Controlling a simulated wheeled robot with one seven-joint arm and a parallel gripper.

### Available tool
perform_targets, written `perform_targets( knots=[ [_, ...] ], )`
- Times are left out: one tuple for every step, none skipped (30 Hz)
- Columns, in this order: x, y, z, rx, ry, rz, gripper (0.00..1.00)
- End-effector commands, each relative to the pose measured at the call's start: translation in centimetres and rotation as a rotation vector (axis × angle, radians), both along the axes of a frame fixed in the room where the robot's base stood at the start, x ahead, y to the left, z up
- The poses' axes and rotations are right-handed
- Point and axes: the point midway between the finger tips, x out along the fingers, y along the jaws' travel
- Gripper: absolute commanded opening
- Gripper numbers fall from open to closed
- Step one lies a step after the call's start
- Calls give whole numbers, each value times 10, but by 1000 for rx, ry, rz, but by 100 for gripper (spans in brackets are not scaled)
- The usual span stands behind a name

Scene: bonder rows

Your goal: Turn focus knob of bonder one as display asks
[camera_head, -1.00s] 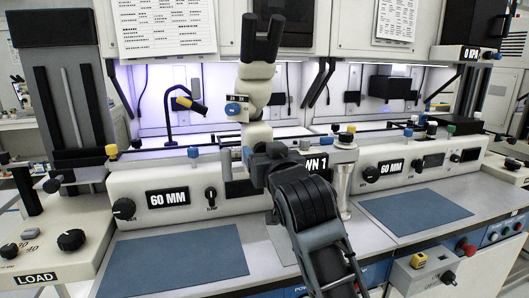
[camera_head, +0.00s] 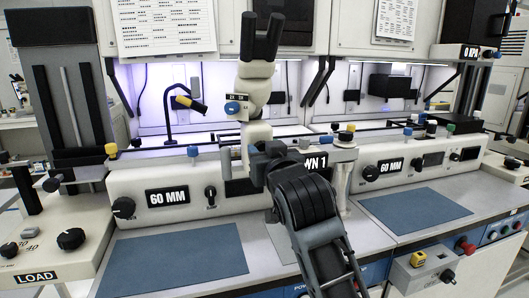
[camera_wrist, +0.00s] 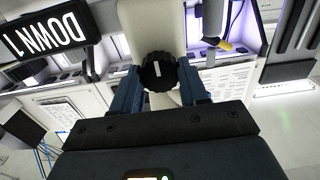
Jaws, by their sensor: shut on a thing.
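The focus knob (camera_wrist: 158,72) is black and ribbed with a white mark on its face. In the wrist view it sits on a pale column between the two blue fingers of my gripper (camera_wrist: 160,78), which is shut on it. The display (camera_wrist: 45,32) reads "DOWN 1". In the head view the display (camera_head: 318,164) is partly covered by my arm, so only "WN 1" shows. Bonder one's microscope (camera_head: 256,75) stands upright behind my arm, with black eyepieces on top. My arm hides the knob and fingers in the head view.
A long white panel (camera_head: 130,186) with "60 MM" labels and black knobs runs behind the bench. Blue mats (camera_head: 180,262) lie on either side of my arm. A dark lamp with a yellow end (camera_head: 180,98) stands at the back left.

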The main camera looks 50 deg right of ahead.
Motion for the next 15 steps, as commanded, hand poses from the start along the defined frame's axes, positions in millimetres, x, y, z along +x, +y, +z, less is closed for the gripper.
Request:
perform_targets(
  knots=[
    [0, 0, 0, -6, 5, 0, 13],
    [0, 0, 1, -12, 9, 0, 13],
    [0, 0, 1, -21, 15, 0, 13],
    [0, 0, 1, -29, 21, 0, 13],
    [0, 0, 1, -39, 29, 0, 13],
    [0, 0, 1, -55, 41, 0, 13],
    [0, 0, 1, -67, 49, 0, 13],
    [0, 0, 2, -83, 60, 0, 13],
    [0, 1, 2, -104, 73, 1, 13],
    [0, 1, 3, -122, 85, 1, 13],
    [0, 1, 3, -140, 97, 1, 13],
    [0, 1, 3, -164, 114, 1, 13],
    [0, 1, 3, -183, 127, 1, 13],
    [0, 1, 3, -204, 141, 1, 13],
    [1, 1, 3, -230, 158, 1, 13]
  ],
)
